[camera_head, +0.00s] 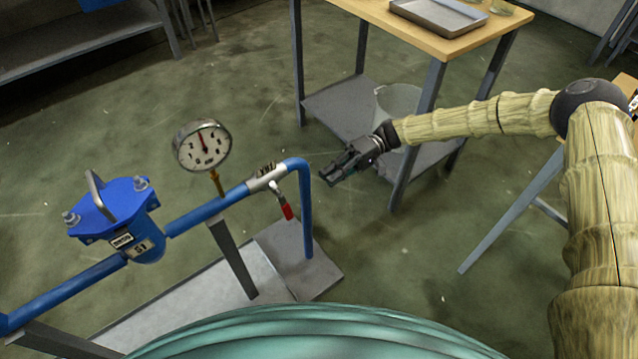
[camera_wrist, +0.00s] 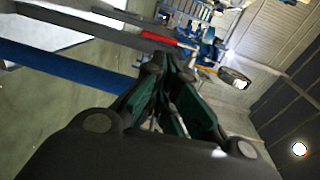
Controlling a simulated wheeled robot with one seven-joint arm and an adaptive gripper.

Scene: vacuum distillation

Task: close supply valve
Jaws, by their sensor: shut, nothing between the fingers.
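The supply valve (camera_head: 267,178) is a grey metal body in the blue pipe, near the bend where the pipe turns down. Its lever has a red-tipped handle (camera_head: 287,211) that hangs down and slightly right, across the pipe's run. In the wrist view the red handle (camera_wrist: 160,38) shows just beyond my fingertips. My gripper (camera_head: 329,178) is shut and empty, to the right of the vertical pipe in the head view. It looks apart from the handle there; in the wrist view I cannot tell the exact gap.
A pressure gauge (camera_head: 202,145) stands on the pipe left of the valve. A blue filter housing (camera_head: 115,210) is further left. A wooden-topped table (camera_head: 425,32) with a lower shelf stands behind my arm. A metal base plate (camera_head: 318,272) lies under the pipe.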

